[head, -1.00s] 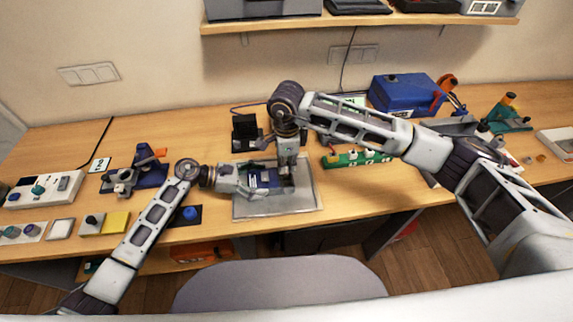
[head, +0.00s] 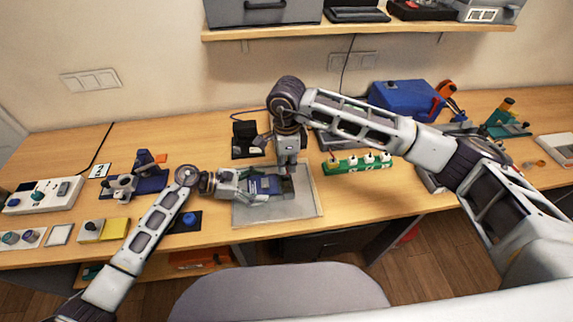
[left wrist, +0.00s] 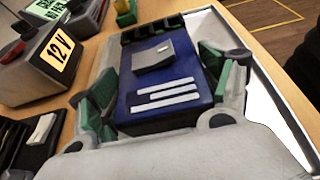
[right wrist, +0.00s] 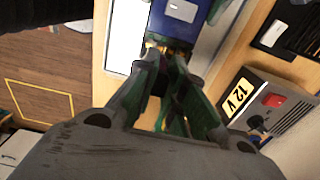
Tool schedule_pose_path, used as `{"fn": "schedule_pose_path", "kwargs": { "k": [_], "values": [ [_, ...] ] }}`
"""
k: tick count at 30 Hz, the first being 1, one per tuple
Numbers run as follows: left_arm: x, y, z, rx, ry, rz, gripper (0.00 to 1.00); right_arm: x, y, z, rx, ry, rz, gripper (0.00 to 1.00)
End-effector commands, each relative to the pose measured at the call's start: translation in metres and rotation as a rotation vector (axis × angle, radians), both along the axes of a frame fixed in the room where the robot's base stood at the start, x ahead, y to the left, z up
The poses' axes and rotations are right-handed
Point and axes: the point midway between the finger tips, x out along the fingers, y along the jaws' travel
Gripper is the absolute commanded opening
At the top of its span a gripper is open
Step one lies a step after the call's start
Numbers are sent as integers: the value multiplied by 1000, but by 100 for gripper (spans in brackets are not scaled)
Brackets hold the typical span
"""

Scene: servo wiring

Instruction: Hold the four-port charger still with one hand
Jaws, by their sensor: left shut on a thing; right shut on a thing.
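The four-port charger (head: 265,184) is a blue block with a row of dark ports along its far end in the left wrist view (left wrist: 163,97). It lies over the grey tray (head: 250,215). My left gripper (head: 262,186) is shut on the charger, with green-padded fingers (left wrist: 170,85) on both sides of its body. My right gripper (head: 288,172) points down at the charger's right, port end. In the right wrist view its fingers (right wrist: 165,72) are closed together on a small dark piece, mostly hidden, close to the charger (right wrist: 175,22). I cannot tell whether that piece touches a port.
A green strip (head: 357,165) with white-topped pieces stands right of the tray. A 12 V box (right wrist: 268,100) stands close to my right gripper. A blue box (head: 403,97) is at the back right. A blue button pad (head: 186,221) lies left of the tray.

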Motion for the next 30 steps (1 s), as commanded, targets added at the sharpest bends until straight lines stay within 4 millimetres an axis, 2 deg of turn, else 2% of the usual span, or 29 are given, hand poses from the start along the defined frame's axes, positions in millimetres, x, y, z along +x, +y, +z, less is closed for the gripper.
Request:
{"fn": "schedule_pose_path", "kwargs": {
  "k": [7, 8, 13, 30],
  "values": [
    [0, 0, -1, 1, 1, -1, 46, 0, 0, 0, 0, 0, 0, 0],
    [0, 0, -1, 1, 1, -1, 80, 0, 0, 0, 0, 0, 0, 0],
    [0, 0, -1, 1, 1, -1, 100, 0, 0, 0, 0, 0, 0, 0],
    [0, 6, 2, 1, 0, 1, 100, 0, 0, 0, 0, 0, 0, 0]
  ]
}}
